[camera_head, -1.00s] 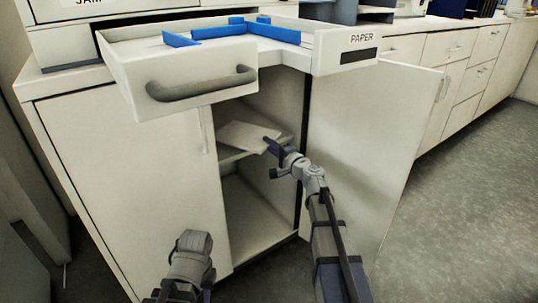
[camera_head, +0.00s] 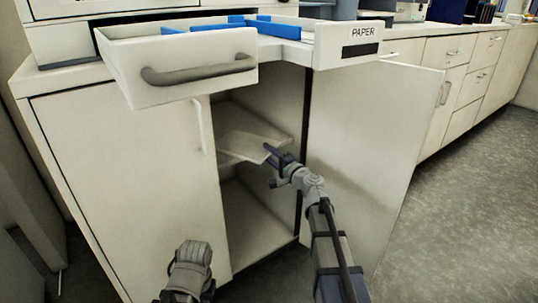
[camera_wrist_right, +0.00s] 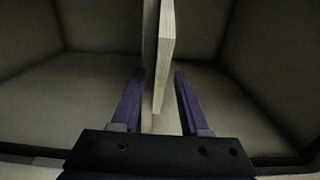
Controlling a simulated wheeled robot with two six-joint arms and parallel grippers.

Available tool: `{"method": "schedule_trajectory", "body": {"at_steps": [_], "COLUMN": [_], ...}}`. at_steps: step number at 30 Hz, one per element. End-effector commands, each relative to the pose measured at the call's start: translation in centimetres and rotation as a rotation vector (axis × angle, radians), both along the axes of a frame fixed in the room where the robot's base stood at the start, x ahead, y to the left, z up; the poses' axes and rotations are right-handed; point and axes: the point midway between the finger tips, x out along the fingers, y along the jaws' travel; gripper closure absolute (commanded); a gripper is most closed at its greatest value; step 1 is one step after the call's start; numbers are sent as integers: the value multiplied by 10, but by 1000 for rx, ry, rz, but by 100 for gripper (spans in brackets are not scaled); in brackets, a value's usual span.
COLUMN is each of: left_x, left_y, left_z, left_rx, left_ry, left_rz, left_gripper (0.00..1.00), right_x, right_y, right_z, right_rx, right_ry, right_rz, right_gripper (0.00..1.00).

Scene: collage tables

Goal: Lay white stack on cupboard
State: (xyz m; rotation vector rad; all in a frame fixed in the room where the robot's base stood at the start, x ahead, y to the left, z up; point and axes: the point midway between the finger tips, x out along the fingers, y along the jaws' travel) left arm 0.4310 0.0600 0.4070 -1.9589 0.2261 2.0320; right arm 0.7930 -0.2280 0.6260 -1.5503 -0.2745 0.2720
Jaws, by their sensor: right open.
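The white stack (camera_head: 246,147) is a pale, flat slab on the shelf inside the open cupboard (camera_head: 262,215). Its near end reaches the shelf's front edge. My right gripper (camera_head: 271,167) is open at the cupboard opening, at the stack's near right end. In the right wrist view the stack (camera_wrist_right: 166,45) shows edge-on between the two open fingers (camera_wrist_right: 160,74), with small gaps beside it. The far end of the stack is cut off there. My left arm shows at the bottom of the head view, but its fingers are not visible.
A pulled-out drawer (camera_head: 190,78) with a grey handle and blue dividers overhangs the cupboard opening. The open cupboard door (camera_head: 365,150) stands right of my right arm. A closed door (camera_head: 130,165) is on the left. The lower compartment is empty, and floor (camera_head: 465,200) is clear at right.

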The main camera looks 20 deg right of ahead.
Motion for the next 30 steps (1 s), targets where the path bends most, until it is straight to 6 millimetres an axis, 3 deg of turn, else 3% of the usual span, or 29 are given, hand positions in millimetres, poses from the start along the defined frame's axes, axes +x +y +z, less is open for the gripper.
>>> {"method": "schedule_trajectory", "body": {"at_steps": [6, 21, 30], "left_x": [0, 0, 0], "left_y": [0, 0, 0], "left_z": [4, 2, 2], "left_rx": [0, 0, 0], "left_ry": [0, 0, 0], "left_rz": [0, 0, 0], "left_gripper": [73, 73, 73], "right_x": [-4, -93, -113], "right_y": [-1, -33, -41], "right_z": [4, 2, 2], "right_rx": [0, 0, 0], "right_ry": [0, 0, 0], "right_rz": [-1, -2, 0], "right_gripper": [55, 55, 55]}}
